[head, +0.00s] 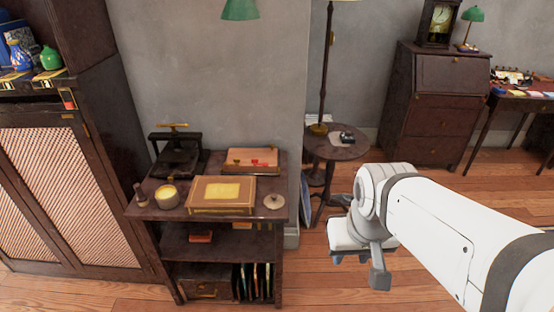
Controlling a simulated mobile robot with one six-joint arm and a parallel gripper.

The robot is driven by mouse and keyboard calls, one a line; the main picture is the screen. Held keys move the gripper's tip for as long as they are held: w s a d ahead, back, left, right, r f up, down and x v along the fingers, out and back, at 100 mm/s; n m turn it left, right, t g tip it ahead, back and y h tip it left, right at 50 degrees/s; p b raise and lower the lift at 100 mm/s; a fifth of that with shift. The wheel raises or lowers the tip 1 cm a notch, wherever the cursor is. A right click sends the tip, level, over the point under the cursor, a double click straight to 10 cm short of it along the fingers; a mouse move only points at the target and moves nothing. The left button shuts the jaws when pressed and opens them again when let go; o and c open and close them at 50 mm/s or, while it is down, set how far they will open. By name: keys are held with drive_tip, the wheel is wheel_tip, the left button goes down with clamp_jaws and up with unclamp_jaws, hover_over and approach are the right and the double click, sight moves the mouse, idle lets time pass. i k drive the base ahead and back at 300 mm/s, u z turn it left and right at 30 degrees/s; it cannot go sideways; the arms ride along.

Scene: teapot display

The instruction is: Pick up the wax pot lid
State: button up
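A small round pale lid with a knob on top (273,202), which looks like the wax pot lid, lies flat near the right front corner of the dark wooden stand (225,216). The wax pot (167,196), a round pot with yellow wax showing, stands uncovered at the left of the same top. My gripper (360,265) hangs in the air to the right of the stand, pointing down, well apart from the lid. Its fingers are seen at an angle and partly hidden, so their opening is unclear. I see nothing held in it.
A wooden box with a yellow panel (222,194) sits between pot and lid. A black press (176,157) and a reddish box (252,160) stand behind. A stamp-like handle (140,195) is left of the pot. A round side table (337,147) stands behind my arm.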

sight(274, 201)
drive_tip(key=u, duration=0.05)
drive_tip(key=i, duration=1)
drive_tip(key=z, duration=0.05)
